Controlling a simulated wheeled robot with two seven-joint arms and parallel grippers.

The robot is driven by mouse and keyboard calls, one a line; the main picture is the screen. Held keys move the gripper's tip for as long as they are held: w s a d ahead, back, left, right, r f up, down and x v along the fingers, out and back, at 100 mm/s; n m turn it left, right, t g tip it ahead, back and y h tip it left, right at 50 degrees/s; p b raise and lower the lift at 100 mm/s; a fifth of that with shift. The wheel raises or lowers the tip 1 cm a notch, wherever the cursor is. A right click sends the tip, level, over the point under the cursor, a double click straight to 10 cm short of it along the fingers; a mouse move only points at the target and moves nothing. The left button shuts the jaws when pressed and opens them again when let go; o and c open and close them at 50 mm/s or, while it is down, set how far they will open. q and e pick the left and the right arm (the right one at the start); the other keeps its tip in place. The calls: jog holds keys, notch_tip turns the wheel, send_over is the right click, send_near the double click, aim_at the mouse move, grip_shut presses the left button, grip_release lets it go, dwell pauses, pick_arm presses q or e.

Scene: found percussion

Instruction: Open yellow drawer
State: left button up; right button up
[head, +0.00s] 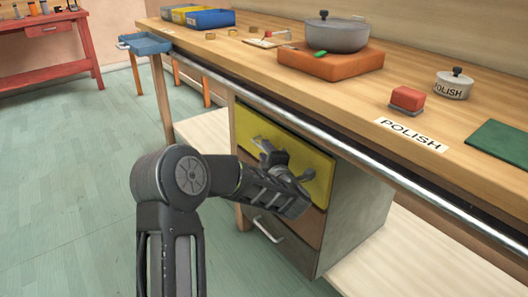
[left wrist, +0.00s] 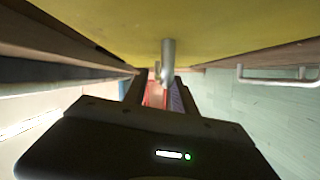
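The yellow drawer (head: 316,166) is the top drawer of a grey cabinet (head: 352,205) under the workbench, and its front looks flush with the cabinet. My left gripper (head: 286,166) is at the yellow front and hides part of it and most of its handle. In the left wrist view the yellow front (left wrist: 220,25) fills the top. The metal handle (left wrist: 168,58) stands out from it, between the two dark fingers of my left gripper (left wrist: 160,92). A gap shows between the fingers, so they look open around the handle. My right gripper is not in view.
Below are a brown drawer (head: 312,228) and a grey drawer with a metal handle (head: 268,230). A metal rail (head: 300,125) runs along the front edge of the workbench (head: 240,60) above. The green floor (head: 70,170) to the left is clear.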

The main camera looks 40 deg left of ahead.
pick_arm(q)
jog(key=shift+x, duration=1)
jog(key=shift+c, duration=0.4)
jog(key=shift+d, duration=0.1)
grip_shut()
